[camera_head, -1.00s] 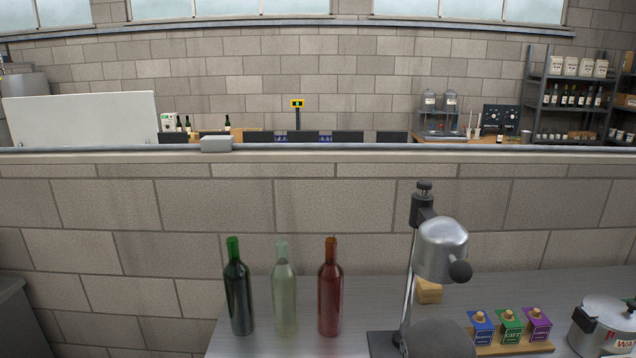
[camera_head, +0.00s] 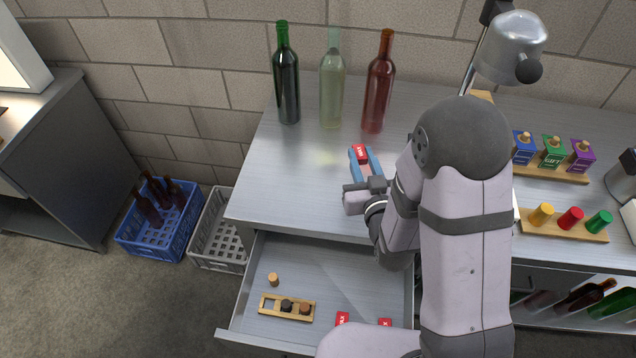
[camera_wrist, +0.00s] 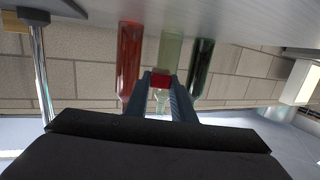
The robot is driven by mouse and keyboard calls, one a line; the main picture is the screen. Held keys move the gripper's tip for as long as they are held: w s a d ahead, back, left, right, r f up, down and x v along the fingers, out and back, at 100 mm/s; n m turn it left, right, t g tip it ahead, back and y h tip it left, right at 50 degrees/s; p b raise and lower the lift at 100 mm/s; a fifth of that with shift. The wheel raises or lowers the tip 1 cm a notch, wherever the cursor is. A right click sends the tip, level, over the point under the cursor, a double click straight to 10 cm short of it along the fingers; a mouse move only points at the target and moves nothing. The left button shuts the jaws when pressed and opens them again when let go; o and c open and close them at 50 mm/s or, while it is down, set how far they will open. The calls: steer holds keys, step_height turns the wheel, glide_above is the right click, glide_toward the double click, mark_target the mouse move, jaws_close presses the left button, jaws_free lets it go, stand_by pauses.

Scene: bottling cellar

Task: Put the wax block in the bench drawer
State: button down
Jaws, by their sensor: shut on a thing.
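A small red block with white lettering (camera_head: 361,153), which I take as the wax block, is between my gripper's blue fingertips (camera_head: 362,160). The fingers are shut on it. In the wrist view the red block (camera_wrist: 160,81) shows at the fingertips. My gripper is over the bench top, in front of the bottles; its exact height above the top is hard to tell. The bench drawer (camera_head: 262,258) is pulled open below the bench front. My arm hides part of its right side.
In the drawer are a loose cork (camera_head: 273,279), a wooden holder (camera_head: 268,312) and two red labelled pieces (camera_head: 342,318). Three bottles (camera_head: 331,90) stand behind my gripper. Wooden racks (camera_head: 565,228) are to the right. Crates (camera_head: 160,235) stand on the floor left.

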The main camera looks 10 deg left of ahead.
steer(key=s+a+r+n+g+y+b, duration=0.1)
steer(key=s+a+r+n+y, duration=0.15)
steer(key=a+r, duration=0.65)
steer(key=m, duration=0.2)
glide_above(321, 182)
steer(key=shift+n+h, duration=0.25)
steer(key=shift+h, duration=0.2)
steer(key=shift+f, duration=6.75)
steer(key=shift+f, duration=1.9)
steer(key=shift+f, duration=0.1)
steer(key=shift+f, duration=0.15)
steer(key=c, duration=1.5)
jaws_free()
